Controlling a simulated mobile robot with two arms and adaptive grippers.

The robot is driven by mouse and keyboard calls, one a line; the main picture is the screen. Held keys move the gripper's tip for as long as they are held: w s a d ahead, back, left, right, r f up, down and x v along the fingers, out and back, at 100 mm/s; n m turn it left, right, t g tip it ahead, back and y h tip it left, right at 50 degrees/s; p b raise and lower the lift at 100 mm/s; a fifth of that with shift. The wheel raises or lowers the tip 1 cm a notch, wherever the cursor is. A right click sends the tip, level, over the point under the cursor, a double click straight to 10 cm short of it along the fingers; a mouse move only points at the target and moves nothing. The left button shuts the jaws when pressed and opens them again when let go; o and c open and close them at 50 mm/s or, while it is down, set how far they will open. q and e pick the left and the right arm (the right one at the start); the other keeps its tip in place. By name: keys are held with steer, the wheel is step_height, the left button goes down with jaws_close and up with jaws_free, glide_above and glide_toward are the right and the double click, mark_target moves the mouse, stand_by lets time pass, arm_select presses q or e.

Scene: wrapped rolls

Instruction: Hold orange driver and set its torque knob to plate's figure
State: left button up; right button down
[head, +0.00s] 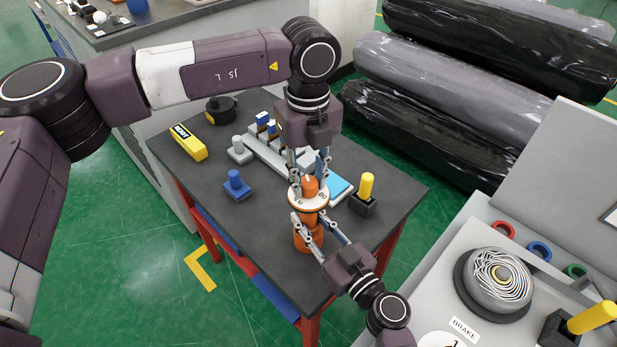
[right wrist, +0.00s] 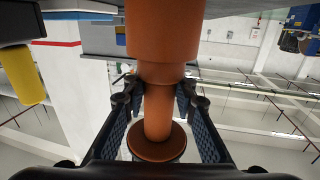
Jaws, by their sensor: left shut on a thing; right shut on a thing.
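The orange driver (head: 306,240) stands upright over the dark table. Its top carries a white dial ring (head: 318,203) with dark marks too small to read, around an orange knob (head: 310,187). My left gripper (head: 308,178) comes down from above and is shut on the knob. My right gripper (head: 309,222) reaches in from the lower right and is shut around the driver's body below the dial. In the right wrist view the driver's orange shaft (right wrist: 160,110) runs between the two fingers. I cannot make out a plate with a torque figure.
The dark table (head: 265,265) also holds a yellow READY block (head: 188,142), a blue knob-topped block (head: 236,186), a grey one (head: 239,150) and a yellow-handled black block (head: 366,190). A grey bench (head: 425,300) with a BRAKE label (head: 464,329) stands at right. Wrapped rolls (head: 440,75) lie behind.

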steer(key=shift+f, duration=0.15)
arm_select(q)
steer(key=m, duration=0.5)
steer(key=shift+m, duration=0.3)
steer(key=m, duration=0.6)
arm_select(e)
steer(key=shift+d, duration=0.1)
stand_by(0.4)
arm_select(q)
steer(key=o, duration=1.2)
steer(key=shift+c, duration=0.2)
steer(key=shift+r, duration=0.1)
